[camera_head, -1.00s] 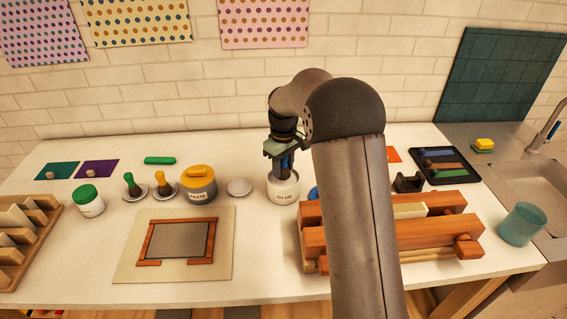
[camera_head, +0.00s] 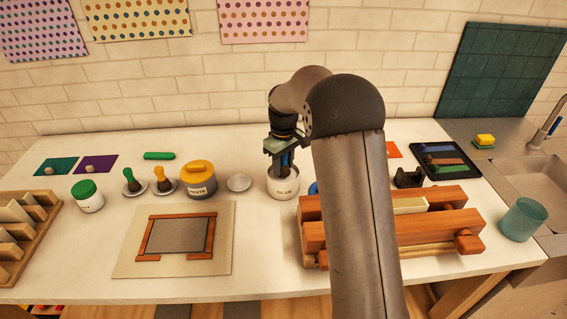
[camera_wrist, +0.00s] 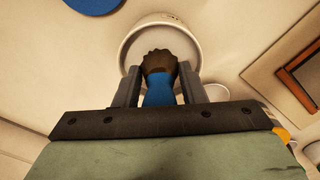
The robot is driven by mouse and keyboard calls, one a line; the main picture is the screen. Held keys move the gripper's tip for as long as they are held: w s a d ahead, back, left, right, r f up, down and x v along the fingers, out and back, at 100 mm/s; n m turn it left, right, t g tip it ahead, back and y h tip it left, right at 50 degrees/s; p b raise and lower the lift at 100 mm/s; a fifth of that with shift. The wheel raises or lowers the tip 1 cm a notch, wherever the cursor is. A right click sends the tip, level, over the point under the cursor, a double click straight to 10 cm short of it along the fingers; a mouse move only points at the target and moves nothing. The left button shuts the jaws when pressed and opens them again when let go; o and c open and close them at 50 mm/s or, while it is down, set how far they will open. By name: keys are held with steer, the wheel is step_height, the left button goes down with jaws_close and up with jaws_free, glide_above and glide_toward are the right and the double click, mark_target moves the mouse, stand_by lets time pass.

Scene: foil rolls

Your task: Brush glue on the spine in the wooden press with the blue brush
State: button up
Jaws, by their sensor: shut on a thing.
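My gripper (camera_head: 284,162) is shut on the blue brush and points down over the white glue pot (camera_head: 284,188), which is labelled GLUE. In the wrist view the blue brush (camera_wrist: 160,92) is between the two fingers, with its dark bristles over or inside the round pot (camera_wrist: 130,47); how deep they reach I cannot tell. The wooden press (camera_head: 440,225) stands right of the pot, partly hidden behind my arm. A pale block, seemingly the spine (camera_head: 410,205), is clamped between its beams.
A yellow-lidded paste pot (camera_head: 200,180), green and yellow brushes on small dishes (camera_head: 165,188) and a white-green jar (camera_head: 87,196) stand left. A framed board (camera_head: 180,238) lies in front. A dark tray (camera_head: 445,162) and a teal cup (camera_head: 523,220) are at right.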

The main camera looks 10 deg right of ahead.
steer(key=shift+f+b, duration=0.3)
steer(key=shift+f, duration=0.25)
stand_by(1.1)
steer(key=shift+r, duration=0.1)
steer(key=shift+r+p, duration=2.3)
steer(key=shift+r, duration=1.2)
